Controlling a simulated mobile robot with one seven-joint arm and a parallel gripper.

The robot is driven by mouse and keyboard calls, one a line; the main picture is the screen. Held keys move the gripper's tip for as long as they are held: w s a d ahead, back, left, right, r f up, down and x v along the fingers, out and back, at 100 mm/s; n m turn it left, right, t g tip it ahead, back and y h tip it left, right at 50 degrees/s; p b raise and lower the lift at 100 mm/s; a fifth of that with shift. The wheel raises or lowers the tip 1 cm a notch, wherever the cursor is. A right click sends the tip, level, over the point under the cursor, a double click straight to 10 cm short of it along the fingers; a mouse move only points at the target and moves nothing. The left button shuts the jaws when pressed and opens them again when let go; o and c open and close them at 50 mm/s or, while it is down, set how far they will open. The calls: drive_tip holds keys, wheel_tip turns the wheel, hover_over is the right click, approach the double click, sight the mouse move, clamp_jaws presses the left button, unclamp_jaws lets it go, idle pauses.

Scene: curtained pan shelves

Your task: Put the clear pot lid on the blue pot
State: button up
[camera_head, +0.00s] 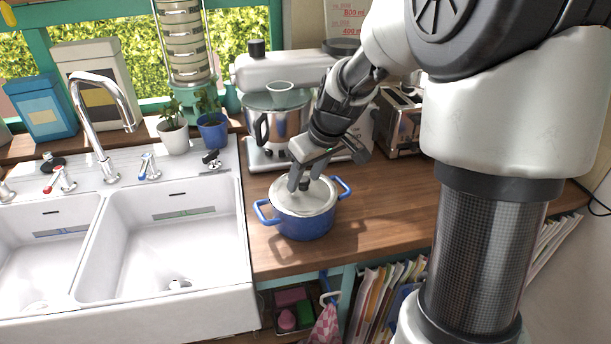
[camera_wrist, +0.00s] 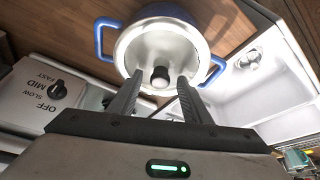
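The blue pot (camera_head: 305,227) stands on the wooden counter right of the sink, with a handle on each side. The clear pot lid (camera_head: 292,203) lies over its top and looks roughly level; I cannot tell whether it is fully seated all round. In the wrist view the lid (camera_wrist: 185,50) covers the pot opening, with its dark-and-light knob (camera_wrist: 160,77) near the fingertips. My gripper (camera_head: 305,183) is just above the lid. In the wrist view my gripper (camera_wrist: 160,80) is open, with a finger on each side of the knob and visible gaps between.
A white stand mixer (camera_head: 290,67) with a metal bowl stands behind the pot, and a toaster (camera_head: 400,120) is behind to the right. The white double sink (camera_head: 170,245) is on the left. The counter (camera_head: 390,215) right of the pot is clear.

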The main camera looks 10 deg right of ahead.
drive_tip(key=shift+r, duration=0.1)
drive_tip(key=v, duration=1.7)
drive_tip(key=shift+r+p, duration=0.2)
drive_tip(key=shift+p, duration=0.15)
